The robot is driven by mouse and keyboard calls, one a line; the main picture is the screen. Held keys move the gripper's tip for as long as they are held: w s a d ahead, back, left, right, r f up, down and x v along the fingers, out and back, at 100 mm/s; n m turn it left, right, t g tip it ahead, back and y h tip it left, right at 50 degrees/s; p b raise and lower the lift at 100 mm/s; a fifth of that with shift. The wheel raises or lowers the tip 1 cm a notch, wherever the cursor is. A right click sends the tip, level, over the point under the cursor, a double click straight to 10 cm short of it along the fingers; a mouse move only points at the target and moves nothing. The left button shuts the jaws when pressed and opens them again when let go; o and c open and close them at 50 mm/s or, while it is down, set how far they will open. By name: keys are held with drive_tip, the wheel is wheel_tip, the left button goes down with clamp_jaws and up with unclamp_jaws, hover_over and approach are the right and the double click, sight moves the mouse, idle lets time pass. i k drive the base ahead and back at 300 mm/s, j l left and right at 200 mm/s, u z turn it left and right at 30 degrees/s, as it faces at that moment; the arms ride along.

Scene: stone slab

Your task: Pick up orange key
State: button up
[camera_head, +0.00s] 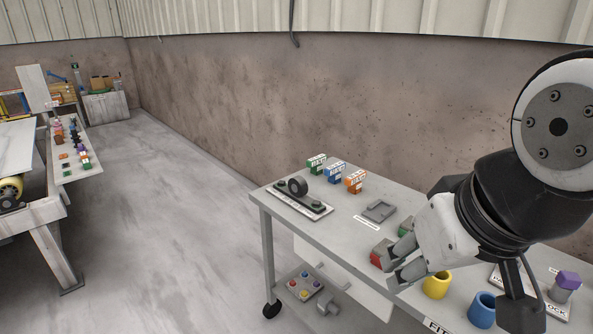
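The orange key (356,181) looks like a small orange block with white lettering. It stands on the grey table (330,235) near the back edge, at the right end of a row with a blue block (335,172) and a green block (317,164). My gripper (393,264) is over the nearer part of the table, below and right of the orange key in the picture and apart from it. Its two fingers are spread, and I see nothing held between them. The gripper partly hides a red block (377,257) and a green piece (405,228).
A board with a dark ring (297,186) lies left of the orange key. A grey tray (379,211) lies to its right. Yellow (436,286) and blue (481,309) cups and a purple-topped piece (568,281) stand nearer. A wall rises behind the table.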

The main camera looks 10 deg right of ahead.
sight(353, 182)
drive_tip(key=k+z, duration=0.15)
drive_tip(key=z, duration=1.2)
drive_tip(key=i+j+z, duration=0.2)
drive_tip(key=j, duration=0.45)
drive_tip(key=j+z, duration=0.15)
drive_tip(key=j, duration=0.5)
drive_tip(key=i+j+z, duration=0.2)
drive_tip(key=j, duration=3)
